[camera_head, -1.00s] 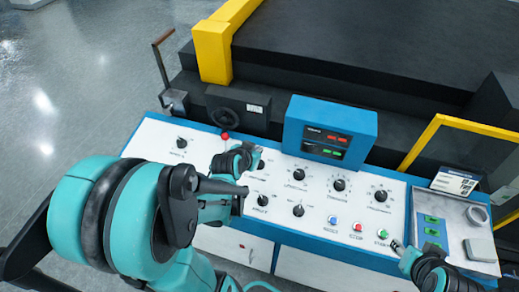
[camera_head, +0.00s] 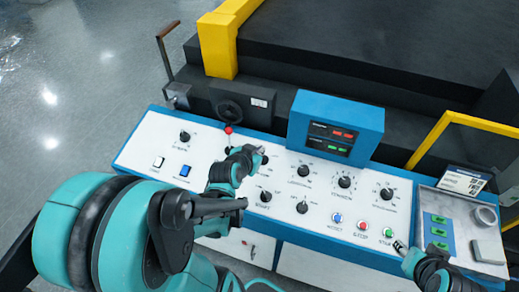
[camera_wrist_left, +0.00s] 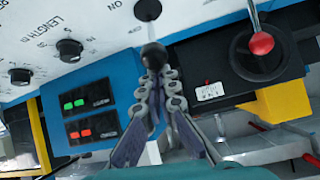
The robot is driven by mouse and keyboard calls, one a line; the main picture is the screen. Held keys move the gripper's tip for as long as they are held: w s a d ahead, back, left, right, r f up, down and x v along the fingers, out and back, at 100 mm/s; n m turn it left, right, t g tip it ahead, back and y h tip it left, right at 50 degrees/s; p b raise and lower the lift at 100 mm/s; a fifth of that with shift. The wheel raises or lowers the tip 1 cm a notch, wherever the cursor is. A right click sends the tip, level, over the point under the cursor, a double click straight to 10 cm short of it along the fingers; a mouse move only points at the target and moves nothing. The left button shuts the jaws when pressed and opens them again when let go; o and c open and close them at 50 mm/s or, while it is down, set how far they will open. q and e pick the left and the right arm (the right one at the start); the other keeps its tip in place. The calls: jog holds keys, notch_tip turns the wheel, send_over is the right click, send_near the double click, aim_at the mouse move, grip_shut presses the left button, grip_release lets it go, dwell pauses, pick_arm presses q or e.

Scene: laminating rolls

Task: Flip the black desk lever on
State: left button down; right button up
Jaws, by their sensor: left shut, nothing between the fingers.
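The black desk lever (camera_wrist_left: 153,55) shows in the left wrist view, with a round dark end and a thicker black part above it, beside the printed word ON. My left gripper (camera_wrist_left: 163,77) is shut and empty, its fingertips right at the lever's round end. I cannot tell whether they touch. In the head view my left gripper (camera_head: 256,153) is over the panel's back edge and largely hides the lever. My right gripper (camera_head: 401,247) is at the lower right, by the green button; its finger opening is unclear.
The white control panel (camera_head: 325,207) carries several black knobs, two rocker switches (camera_head: 185,171) and coloured buttons. A blue display box (camera_head: 337,127) stands behind it. A red-balled stick (camera_head: 228,130) rises close to my left gripper. A yellow rail (camera_head: 440,130) is at the right.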

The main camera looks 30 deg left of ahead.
pick_arm(q)
notch_tip(320, 180, up, 3)
jog(key=w+p, duration=0.2)
jog(key=w, duration=0.1)
jog(key=f+p+v, duration=0.1)
jog(key=p+v, duration=0.3)
jog(key=v, duration=0.5)
jog(key=shift+s+r, duration=0.2)
jog(key=shift+s, duration=0.45)
jog(key=shift+d, duration=0.1)
jog(key=s+d+f+g+h+b, duration=0.2)
jog(key=s+d+f+g+b, duration=0.1)
jog(key=d+f+b, duration=0.8)
jog(key=s+d+b, duration=0.1)
jog(key=b, duration=0.2)
jog(key=shift+d+m+g+b, duration=0.2)
jog(key=shift+m+g+b, duration=0.15)
jog(key=shift+m+g, duration=0.05)
jog(key=shift+s, duration=0.15)
